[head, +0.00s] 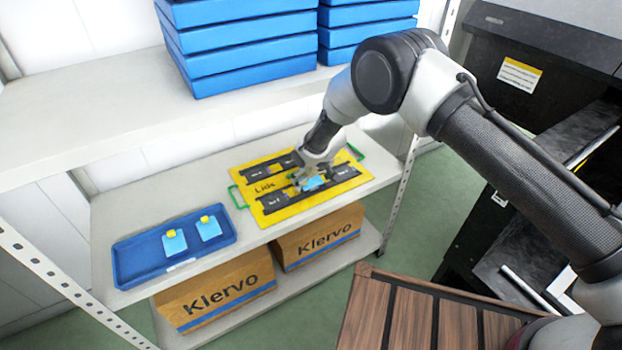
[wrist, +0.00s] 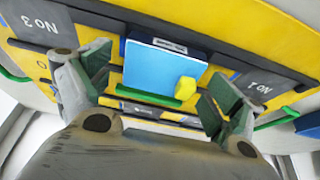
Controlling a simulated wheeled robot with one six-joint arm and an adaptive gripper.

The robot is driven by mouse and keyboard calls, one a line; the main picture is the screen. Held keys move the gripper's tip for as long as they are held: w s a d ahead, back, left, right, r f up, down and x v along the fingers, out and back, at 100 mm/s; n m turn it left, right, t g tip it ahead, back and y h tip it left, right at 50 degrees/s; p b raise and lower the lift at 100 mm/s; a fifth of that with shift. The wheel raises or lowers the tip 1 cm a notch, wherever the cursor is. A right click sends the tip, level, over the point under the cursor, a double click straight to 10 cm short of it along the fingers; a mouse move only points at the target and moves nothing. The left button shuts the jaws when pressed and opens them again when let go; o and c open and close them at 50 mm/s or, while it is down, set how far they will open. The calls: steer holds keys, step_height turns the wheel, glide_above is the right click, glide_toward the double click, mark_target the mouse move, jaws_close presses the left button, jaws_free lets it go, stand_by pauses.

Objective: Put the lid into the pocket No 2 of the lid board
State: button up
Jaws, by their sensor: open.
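The lid (wrist: 160,68) is a light blue square with a yellow knob (wrist: 185,88). In the wrist view it lies on the yellow lid board, in the middle place between the labels No 3 and No 1. Its own place's label is not readable. A dark blue area shows along its top and right edges, and I cannot tell whether it sits flush. My gripper (wrist: 158,80) is open, with one green-padded finger on each side of the lid, apart from it. In the head view my gripper (head: 310,172) is over the lid board (head: 243,172), and the light blue lid (head: 314,184) shows just below it.
A blue tray (head: 125,262) with two light blue, yellow-knobbed pieces (head: 174,243) stands left of the board. The board has green handles (head: 236,198). Klervo cartons (head: 215,295) stand below.

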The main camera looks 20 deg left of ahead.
steer(key=shift+r, duration=0.15)
steer(key=v, duration=1.1)
steer(key=shift+d+r, duration=0.15)
steer(key=shift+r, duration=0.2)
steer(key=shift+s, duration=0.1)
